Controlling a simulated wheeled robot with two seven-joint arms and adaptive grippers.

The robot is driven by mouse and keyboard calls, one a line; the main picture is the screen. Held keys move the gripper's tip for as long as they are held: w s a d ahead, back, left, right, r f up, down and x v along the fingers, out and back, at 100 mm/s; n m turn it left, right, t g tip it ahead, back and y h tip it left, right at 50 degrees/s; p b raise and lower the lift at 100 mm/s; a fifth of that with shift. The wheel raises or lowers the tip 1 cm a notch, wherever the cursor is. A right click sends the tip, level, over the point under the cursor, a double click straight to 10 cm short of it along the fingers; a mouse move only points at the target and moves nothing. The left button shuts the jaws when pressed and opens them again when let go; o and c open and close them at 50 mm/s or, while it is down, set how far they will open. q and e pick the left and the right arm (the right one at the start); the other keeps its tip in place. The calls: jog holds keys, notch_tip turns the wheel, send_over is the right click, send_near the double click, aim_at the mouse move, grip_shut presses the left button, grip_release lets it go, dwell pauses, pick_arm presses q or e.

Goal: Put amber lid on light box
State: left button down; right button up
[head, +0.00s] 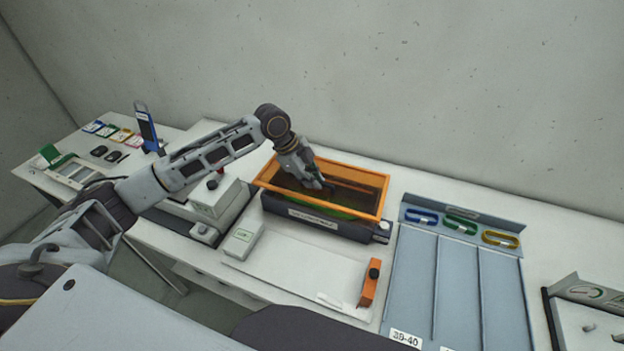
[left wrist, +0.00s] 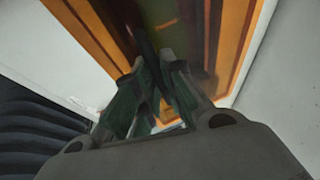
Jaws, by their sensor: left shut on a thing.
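The amber lid (head: 290,190) has an orange rim and a dark see-through panel. It is over the dark light box (head: 300,217), seemingly on its top or just above it; I cannot tell whether they touch. A green patch shows through the panel. My left gripper (head: 318,184) is above the lid, shut on a thin dark bar across its middle. In the left wrist view the fingers (left wrist: 155,95) close around this bar, with the orange lid (left wrist: 105,40) behind. My right gripper is not in view.
A white mat (head: 290,265) with an orange tool (head: 370,283) lies in front of the light box. A grey-blue sloped rack (head: 420,265) with coloured loops stands right. A grey machine (head: 205,205) stands left. A wall is behind.

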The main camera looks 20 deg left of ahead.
aim_at(312, 190)
pick_arm(q)
jog(key=shift+f+b, duration=1.55)
jog(key=shift+f, duration=1.1)
jog(key=c, duration=1.4)
grip_release()
jog(key=shift+c, duration=0.2)
jog(key=shift+v, duration=5.95)
jog(key=shift+s+f, duration=0.1)
jog(key=shift+s, duration=0.1)
